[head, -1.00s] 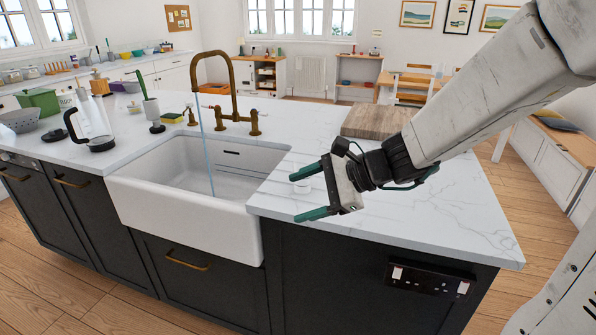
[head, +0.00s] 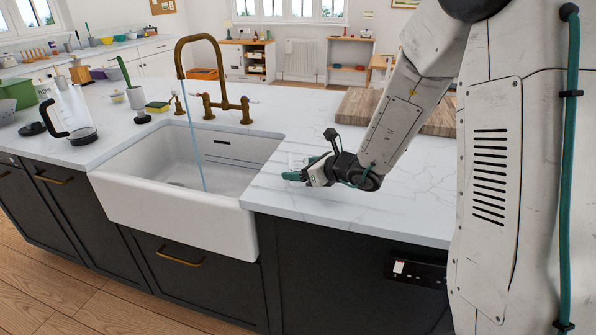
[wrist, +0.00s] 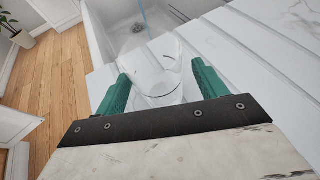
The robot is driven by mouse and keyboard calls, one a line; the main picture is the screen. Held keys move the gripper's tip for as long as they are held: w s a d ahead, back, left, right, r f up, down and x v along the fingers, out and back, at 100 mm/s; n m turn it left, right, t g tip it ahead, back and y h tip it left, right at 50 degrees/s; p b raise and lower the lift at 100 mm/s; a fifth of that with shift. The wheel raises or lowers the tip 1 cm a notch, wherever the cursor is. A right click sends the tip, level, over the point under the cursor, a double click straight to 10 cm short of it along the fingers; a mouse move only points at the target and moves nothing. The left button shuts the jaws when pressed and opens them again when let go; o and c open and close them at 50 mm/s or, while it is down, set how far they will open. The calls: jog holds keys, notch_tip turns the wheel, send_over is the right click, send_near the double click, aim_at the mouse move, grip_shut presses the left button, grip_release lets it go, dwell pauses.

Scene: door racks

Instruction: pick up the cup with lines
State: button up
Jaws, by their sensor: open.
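A pale, whitish cup (wrist: 158,80) with a thin dark curved line near its base stands on the white marble counter by the sink. In the wrist view it lies between the two green fingers of my gripper (wrist: 160,71), with a finger on each side. The fingers are open, and I cannot tell whether either one touches the cup. In the head view my gripper (head: 299,170) is low over the counter, right of the sink. Only a small pale part of the cup (head: 296,160) shows there, the rest hidden by the fingers.
The white sink (head: 170,205) with a brass tap (head: 213,105) and running water is just left of the gripper. A wooden board (head: 440,120) lies behind my arm. A glass jug (head: 72,112) stands far left. The counter's front edge is close.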

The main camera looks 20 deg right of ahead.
jog(key=shift+x, duration=0.95)
jog(key=c, duration=1.1)
jog(key=shift+r, duration=0.1)
jog(key=shift+c, duration=0.2)
